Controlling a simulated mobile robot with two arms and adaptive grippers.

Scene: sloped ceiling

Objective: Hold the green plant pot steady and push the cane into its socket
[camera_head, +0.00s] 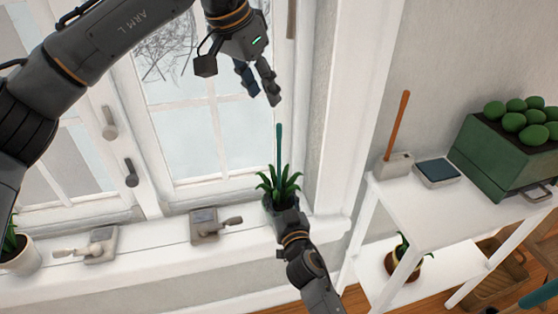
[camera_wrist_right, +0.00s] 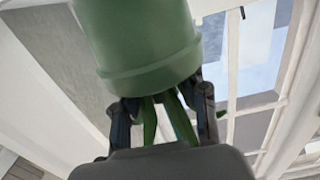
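The green plant pot (camera_wrist_right: 145,45) stands in front of the window, with spiky leaves (camera_head: 279,187); my right gripper hides much of it in the head view. My right gripper (camera_head: 284,212) comes from below, and in the right wrist view its fingers (camera_wrist_right: 163,112) are on either side of the pot near the rim. The teal cane (camera_head: 279,146) stands nearly upright among the leaves. Its lower end and the socket are hidden. My left gripper (camera_head: 263,98) is above the cane's top, apart from it and empty, with its fingertips spread.
A white shelf (camera_head: 410,213) on the right bears an orange stick (camera_head: 397,125) in a grey block, a small dark-topped tray (camera_head: 437,173) and a green box (camera_head: 490,160) of round plants. Grey fixtures (camera_head: 205,226) and a white pot (camera_head: 22,262) are along the window sill.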

